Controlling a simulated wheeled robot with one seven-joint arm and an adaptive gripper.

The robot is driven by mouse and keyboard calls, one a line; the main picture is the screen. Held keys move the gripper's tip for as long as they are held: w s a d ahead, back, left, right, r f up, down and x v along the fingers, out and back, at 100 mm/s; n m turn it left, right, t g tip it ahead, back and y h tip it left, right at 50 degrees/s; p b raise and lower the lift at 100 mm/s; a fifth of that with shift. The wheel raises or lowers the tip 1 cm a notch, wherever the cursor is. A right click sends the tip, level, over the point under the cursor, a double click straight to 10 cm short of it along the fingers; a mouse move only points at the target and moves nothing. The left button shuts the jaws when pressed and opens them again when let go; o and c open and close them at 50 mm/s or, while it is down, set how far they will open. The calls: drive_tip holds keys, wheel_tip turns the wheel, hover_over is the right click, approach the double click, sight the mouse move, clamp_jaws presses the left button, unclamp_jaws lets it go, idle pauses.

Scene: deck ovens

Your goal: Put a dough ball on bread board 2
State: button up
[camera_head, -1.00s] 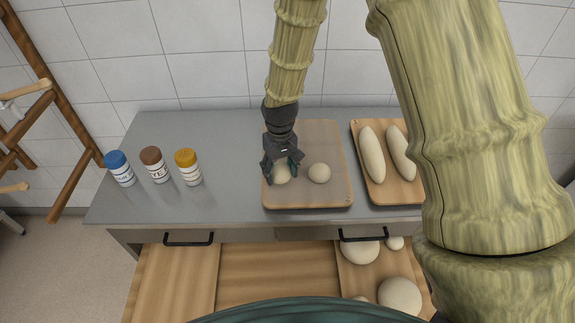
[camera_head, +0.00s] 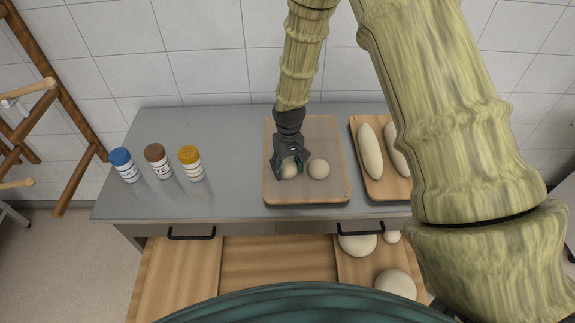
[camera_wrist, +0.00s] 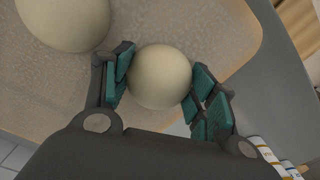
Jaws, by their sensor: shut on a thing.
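My gripper (camera_head: 290,165) is shut on a pale round dough ball (camera_head: 289,171) over the left board (camera_head: 305,195) on the grey counter. In the wrist view the held dough ball (camera_wrist: 160,77) sits between the two teal-padded fingers (camera_wrist: 160,90). Whether it touches the board or hangs just above it, I cannot tell. A second dough ball (camera_head: 319,169) lies on the same board, just right of the gripper; it also shows at the upper left of the wrist view (camera_wrist: 65,18). No number shows on any board.
A wooden board (camera_head: 385,193) with two long loaves lies to the right, partly behind my arm. Bottles with blue (camera_head: 125,166), brown (camera_head: 158,162) and yellow (camera_head: 191,164) caps stand at left. Boards below, at front, hold more dough balls (camera_head: 396,285). The counter's left-middle is clear.

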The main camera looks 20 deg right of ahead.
sight(288, 164)
drive_tip(key=shift+f, duration=0.2)
drive_tip(key=o, duration=0.9)
drive_tip(key=shift+o, duration=0.2)
wheel_tip(288, 164, up, 12)
drive_tip(key=b, duration=0.4)
drive_tip(key=shift+r, duration=0.2)
drive_tip(key=shift+d, duration=0.15)
